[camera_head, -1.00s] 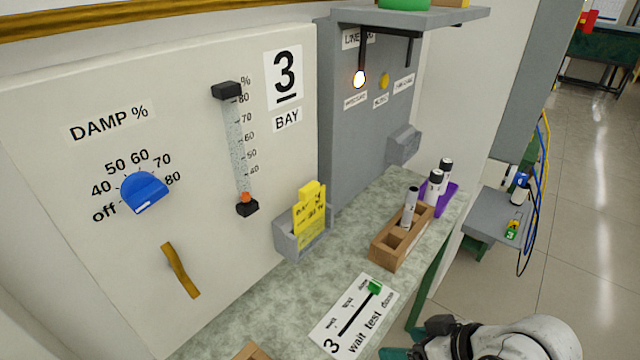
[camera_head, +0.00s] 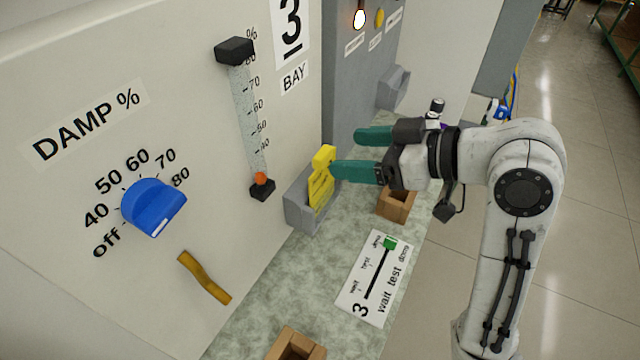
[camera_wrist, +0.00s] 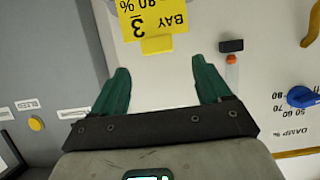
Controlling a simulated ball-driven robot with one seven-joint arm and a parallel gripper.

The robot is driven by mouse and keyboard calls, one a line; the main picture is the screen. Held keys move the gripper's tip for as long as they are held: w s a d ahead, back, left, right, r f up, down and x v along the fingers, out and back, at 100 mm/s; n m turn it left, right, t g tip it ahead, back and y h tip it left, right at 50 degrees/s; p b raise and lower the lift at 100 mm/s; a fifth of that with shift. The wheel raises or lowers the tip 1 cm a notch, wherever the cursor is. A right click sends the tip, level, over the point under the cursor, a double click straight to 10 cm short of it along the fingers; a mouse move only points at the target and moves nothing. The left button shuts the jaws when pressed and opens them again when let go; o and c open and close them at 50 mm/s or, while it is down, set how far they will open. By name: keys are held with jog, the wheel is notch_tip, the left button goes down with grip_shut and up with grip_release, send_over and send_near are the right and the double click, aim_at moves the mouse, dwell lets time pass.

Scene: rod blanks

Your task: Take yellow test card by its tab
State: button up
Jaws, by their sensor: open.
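The yellow test card (camera_head: 320,187) stands in a grey holder (camera_head: 300,205) on the panel, its tab (camera_head: 324,155) sticking up. My gripper (camera_head: 352,152) is open with green fingers, to the right of the tab and close to it. In the wrist view the card (camera_wrist: 152,16) reads "BAY 3", upside down, and its tab (camera_wrist: 157,45) points toward the space between my two open fingers (camera_wrist: 164,80). The tab is a little beyond the fingertips, and nothing is between the fingers.
A wooden block (camera_head: 396,206) stands right of the holder, partly behind my arm. A sliding-switch plate (camera_head: 372,278) lies on the counter. The panel carries a blue knob (camera_head: 152,206), a black-topped gauge (camera_head: 235,50) and a brown handle (camera_head: 205,278). Another wooden block (camera_head: 296,345) is at the front.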

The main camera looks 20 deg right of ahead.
aim_at(328, 154)
jog(key=shift+p+x, duration=0.8)
jog(key=shift+x, duration=2.8)
jog(key=shift+d+f, duration=0.15)
jog(key=shift+f, duration=0.05)
jog(key=c, duration=1.3)
